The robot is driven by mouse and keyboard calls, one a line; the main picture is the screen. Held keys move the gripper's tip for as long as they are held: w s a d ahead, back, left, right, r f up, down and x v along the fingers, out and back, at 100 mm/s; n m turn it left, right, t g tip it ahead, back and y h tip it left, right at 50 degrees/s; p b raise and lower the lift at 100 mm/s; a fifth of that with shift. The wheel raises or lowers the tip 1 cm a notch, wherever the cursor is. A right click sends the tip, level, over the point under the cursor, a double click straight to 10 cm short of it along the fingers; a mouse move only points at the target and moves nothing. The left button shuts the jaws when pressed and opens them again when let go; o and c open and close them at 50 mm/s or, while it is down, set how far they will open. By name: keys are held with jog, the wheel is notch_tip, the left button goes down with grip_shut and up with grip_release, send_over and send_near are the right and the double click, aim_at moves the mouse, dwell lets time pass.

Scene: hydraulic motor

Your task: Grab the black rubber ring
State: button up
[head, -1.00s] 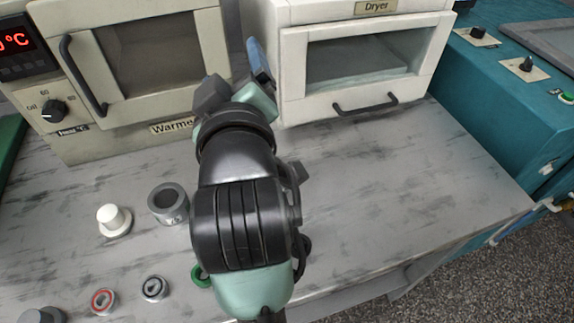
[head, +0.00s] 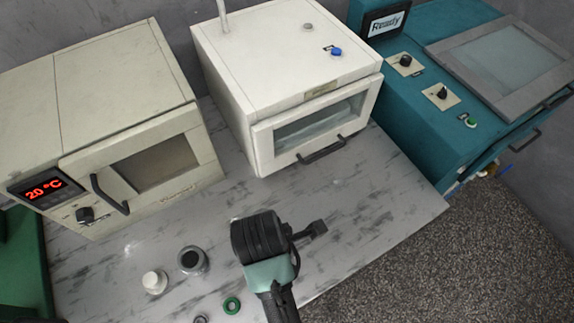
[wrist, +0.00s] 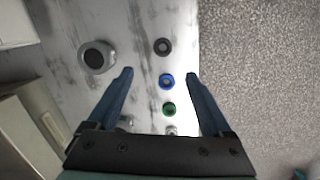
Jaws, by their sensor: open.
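A dark ring (wrist: 162,45), which looks like the black rubber ring, lies flat on the table in the wrist view, just beyond my fingertips in the picture. My gripper (wrist: 159,75) is open and empty above the table, its two blue fingers spread wide. A blue ring (wrist: 166,82) and a green ring (wrist: 168,109) line up between the fingers in the picture, below them. In the head view the green ring (head: 231,305) shows left of my arm. I cannot make out the dark ring or my fingertips there; my arm may hide them.
A grey cylinder with a dark opening (head: 192,260) and a white capped part (head: 154,281) stand left of my arm. The cream warmer (head: 100,120) and white dryer (head: 290,90) stand behind. The table's edge is close on the right in the wrist view.

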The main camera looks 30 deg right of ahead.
jog(key=f, duration=0.4)
jog(key=s+d+f, duration=0.1)
jog(key=f, duration=0.2)
jog(key=shift+w+d+f, duration=0.1)
jog(key=shift+d+f, duration=0.05)
jog(key=shift+f, duration=0.8)
jog(key=shift+w+d+f, duration=0.1)
jog(key=shift+f, duration=0.9)
jog(key=shift+w+d+f, duration=0.1)
jog(key=shift+d+f, duration=0.05)
jog(key=shift+f, duration=0.8)
grip_shut()
